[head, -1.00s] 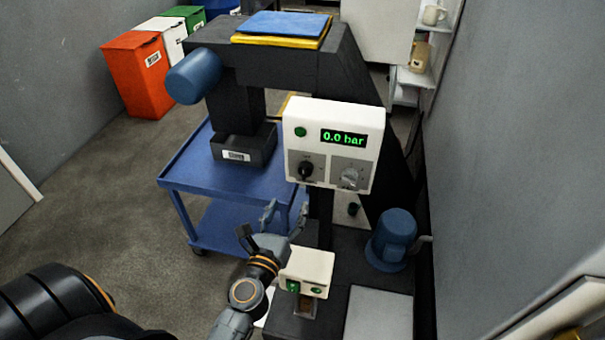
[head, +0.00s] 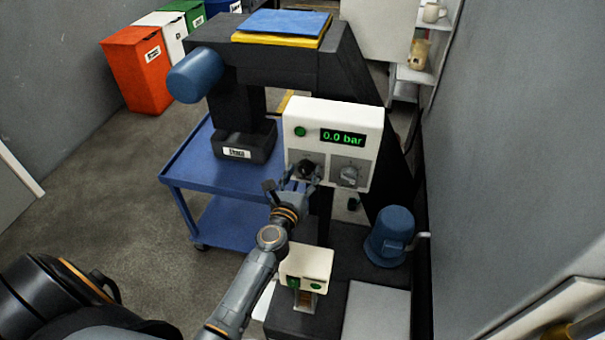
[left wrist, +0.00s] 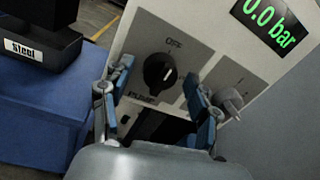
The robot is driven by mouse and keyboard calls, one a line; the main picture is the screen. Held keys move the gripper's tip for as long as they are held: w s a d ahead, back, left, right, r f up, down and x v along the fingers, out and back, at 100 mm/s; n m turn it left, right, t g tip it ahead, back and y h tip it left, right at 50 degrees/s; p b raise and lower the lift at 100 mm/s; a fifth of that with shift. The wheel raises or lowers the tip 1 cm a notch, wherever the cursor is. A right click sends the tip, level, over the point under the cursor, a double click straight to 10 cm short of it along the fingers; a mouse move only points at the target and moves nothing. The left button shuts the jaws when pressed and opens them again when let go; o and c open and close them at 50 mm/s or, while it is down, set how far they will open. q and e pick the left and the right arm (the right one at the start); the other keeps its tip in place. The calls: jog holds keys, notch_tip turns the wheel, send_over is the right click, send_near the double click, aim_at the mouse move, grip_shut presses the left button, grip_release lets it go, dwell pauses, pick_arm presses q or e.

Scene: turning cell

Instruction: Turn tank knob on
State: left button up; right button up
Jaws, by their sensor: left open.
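A white control panel (head: 360,115) carries a green display reading 0.0 bar, a black knob (head: 306,168) and a grey knob (head: 349,175). In the left wrist view the black knob (left wrist: 160,73) has "OFF" printed above it and another label, hard to read, below. Its white mark points up and right. The grey knob (left wrist: 230,100) is to its right. I cannot read which knob is named for the tank. My left gripper (head: 293,184) is open in front of the black knob, with its fingers (left wrist: 157,95) either side of and below it. My right gripper is out of view.
A small white switch box (head: 308,262) stands below the panel. A blue motor (head: 391,236) is at the right. A grey wall (head: 520,150) bounds the right side.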

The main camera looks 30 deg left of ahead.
pick_arm(q)
jog(key=c, duration=1.2)
jog(key=shift+m, duration=0.3)
jog(key=m+p, duration=0.2)
jog(key=m, duration=0.1)
jog(key=shift+r+m, duration=0.15)
jog(key=shift+m, duration=0.25)
jog(key=m+p, duration=0.2)
jog(key=m, duration=0.2)
jog(key=shift+g, duration=0.3)
jog(key=m+p, duration=0.2)
jog(key=m, duration=0.3)
jog(key=shift+d, duration=0.1)
jog(key=shift+m+y+p, duration=0.5)
jog(key=shift+m+p, duration=0.15)
jog(key=shift+m, duration=1.25)
